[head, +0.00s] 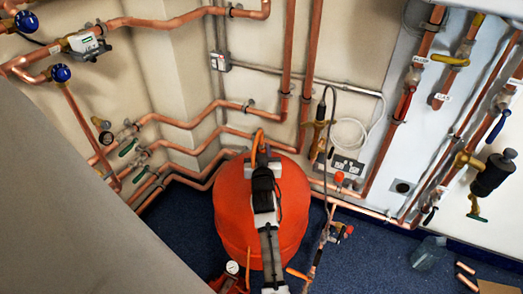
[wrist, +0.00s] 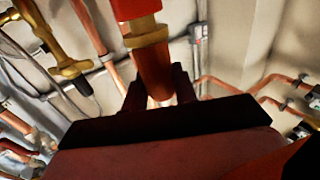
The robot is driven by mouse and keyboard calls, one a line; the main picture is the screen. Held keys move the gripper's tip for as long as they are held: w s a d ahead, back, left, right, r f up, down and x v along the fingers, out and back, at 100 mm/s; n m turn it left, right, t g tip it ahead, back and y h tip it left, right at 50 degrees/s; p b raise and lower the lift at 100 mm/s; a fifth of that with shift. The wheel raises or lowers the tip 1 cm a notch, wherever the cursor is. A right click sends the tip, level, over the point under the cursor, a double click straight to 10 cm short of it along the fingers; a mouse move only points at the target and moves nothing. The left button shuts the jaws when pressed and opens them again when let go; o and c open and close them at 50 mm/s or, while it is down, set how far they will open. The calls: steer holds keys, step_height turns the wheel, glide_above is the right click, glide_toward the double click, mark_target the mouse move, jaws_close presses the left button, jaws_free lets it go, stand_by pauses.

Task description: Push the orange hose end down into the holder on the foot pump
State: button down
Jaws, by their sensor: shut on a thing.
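My gripper (head: 261,158) is above the big red rounded vessel in the head view. Its dark fingers show in the wrist view (wrist: 160,92), closed on an orange hose end (wrist: 155,68) with a brass-coloured band and a red part above it. In the head view a curved orange piece of hose (head: 258,142) stands up at the gripper's tip. The red foot pump (head: 228,284), with a round white gauge (head: 232,267), is at the bottom edge and partly cut off. I cannot make out its holder. The gripper and hose end are apart from the pump.
The red vessel (head: 232,215) stands on blue carpet (head: 355,262) under my arm. Copper pipes (head: 190,122) run along the walls behind. A valve-and-hose assembly (head: 325,235) stands close right of the vessel. A grey surface (head: 70,200) fills the lower left.

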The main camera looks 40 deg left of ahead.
steer(key=shift+f+b, duration=0.35)
steer(key=shift+f, duration=0.15)
steer(key=c, duration=1)
jaws_free()
steer(key=shift+c, duration=0.2)
steer(key=shift+s, duration=0.1)
steer(key=v, duration=1.3)
steer(key=shift+s+d, duration=0.25)
steer(key=shift+d, duration=0.05)
